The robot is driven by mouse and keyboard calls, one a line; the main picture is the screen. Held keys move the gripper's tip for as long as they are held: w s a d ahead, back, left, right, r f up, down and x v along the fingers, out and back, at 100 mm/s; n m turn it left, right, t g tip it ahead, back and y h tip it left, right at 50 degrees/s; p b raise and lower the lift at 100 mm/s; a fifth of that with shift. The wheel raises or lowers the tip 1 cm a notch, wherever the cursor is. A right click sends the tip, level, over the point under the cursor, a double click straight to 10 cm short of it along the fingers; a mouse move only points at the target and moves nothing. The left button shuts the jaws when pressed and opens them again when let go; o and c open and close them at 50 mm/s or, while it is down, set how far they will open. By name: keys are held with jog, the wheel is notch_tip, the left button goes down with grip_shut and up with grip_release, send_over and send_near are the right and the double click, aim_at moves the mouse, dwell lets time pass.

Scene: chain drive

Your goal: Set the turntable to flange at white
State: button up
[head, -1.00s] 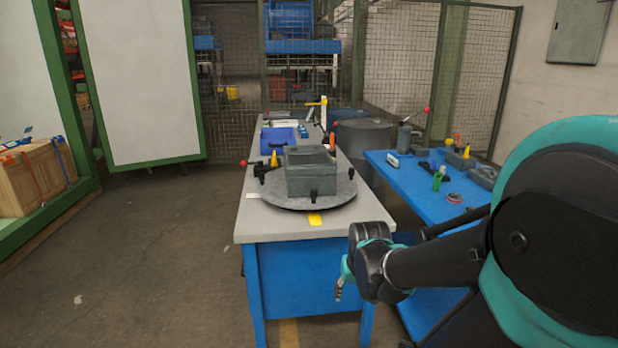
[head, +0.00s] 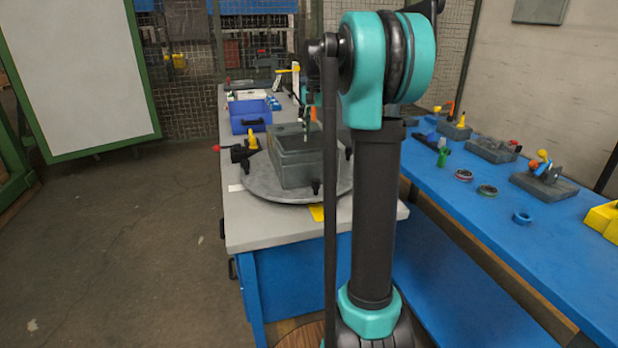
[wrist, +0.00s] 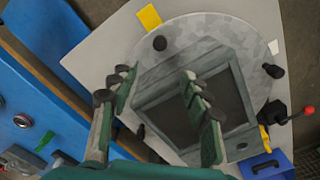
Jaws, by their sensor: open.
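The turntable (head: 262,188) is a round grey disc on the grey workbench, and it also shows in the wrist view (wrist: 255,40). A grey box-shaped housing (head: 290,168) with an open top and dark inside (wrist: 180,80) sits on it between black clamps. A white mark (head: 236,188) is on the bench left of the disc, also in the wrist view (wrist: 273,46). A yellow mark (head: 317,212) is at its front (wrist: 149,17). I cannot tell for sure which side is the flange. My gripper (wrist: 160,88) is open and empty above the housing, mostly hidden in the head view.
A lever with a red knob (wrist: 309,110) stands beside the disc, next to a yellow part (head: 252,142). A blue bin (head: 250,115) is behind. The blue bench (head: 480,210) at right holds several small parts. Open floor lies at left.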

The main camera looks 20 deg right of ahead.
aim_at(316, 179)
notch_tip(316, 179, down, 17)
jog(key=shift+f, duration=0.1)
dwell(0.4)
grip_shut()
dwell(0.4)
